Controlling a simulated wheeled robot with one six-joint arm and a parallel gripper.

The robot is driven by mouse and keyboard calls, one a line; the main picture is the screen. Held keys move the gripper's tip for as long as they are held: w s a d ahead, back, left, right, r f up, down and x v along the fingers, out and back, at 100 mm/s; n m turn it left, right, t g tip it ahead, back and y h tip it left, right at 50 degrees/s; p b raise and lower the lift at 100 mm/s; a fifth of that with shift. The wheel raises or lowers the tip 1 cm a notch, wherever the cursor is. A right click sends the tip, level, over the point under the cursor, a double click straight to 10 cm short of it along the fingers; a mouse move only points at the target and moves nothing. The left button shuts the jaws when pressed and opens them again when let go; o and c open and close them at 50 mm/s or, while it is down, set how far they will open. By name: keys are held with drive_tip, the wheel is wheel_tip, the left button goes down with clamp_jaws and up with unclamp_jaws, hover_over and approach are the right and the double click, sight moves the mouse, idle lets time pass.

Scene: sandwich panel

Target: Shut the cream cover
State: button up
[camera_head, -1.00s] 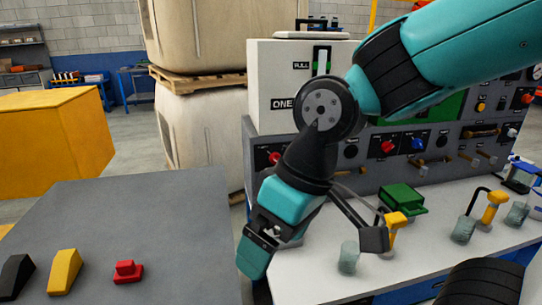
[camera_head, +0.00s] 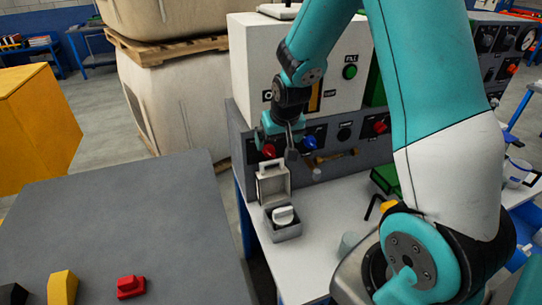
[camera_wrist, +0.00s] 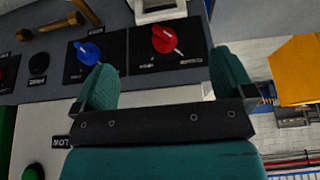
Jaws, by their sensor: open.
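The cream cover (camera_head: 273,183) stands upright and open at the back of a small grey box (camera_head: 286,233) on the white bench top. It has a loop-shaped handle at its top edge. A white round knob (camera_head: 284,215) shows inside the open box. My gripper (camera_head: 277,144) is open and empty, just above and behind the cover, close to the panel front. In the wrist view, my gripper (camera_wrist: 168,88) has its two fingers spread apart. A pale frame (camera_wrist: 160,10), probably part of the cover, shows at the top edge, beyond the fingertips.
A green box (camera_head: 386,180) and a jar are to the right.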

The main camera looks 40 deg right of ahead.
sight(272, 161)
drive_tip(key=p+x, duration=0.1)
drive_tip(key=x, duration=0.9)
drive_tip(key=shift+w+f+p, duration=0.15)
drive_tip(key=shift+f+p, duration=0.15)
drive_tip(key=shift+p, duration=0.05)
drive_tip(key=c, duration=1.1)
drive_tip(key=shift+c, duration=0.2)
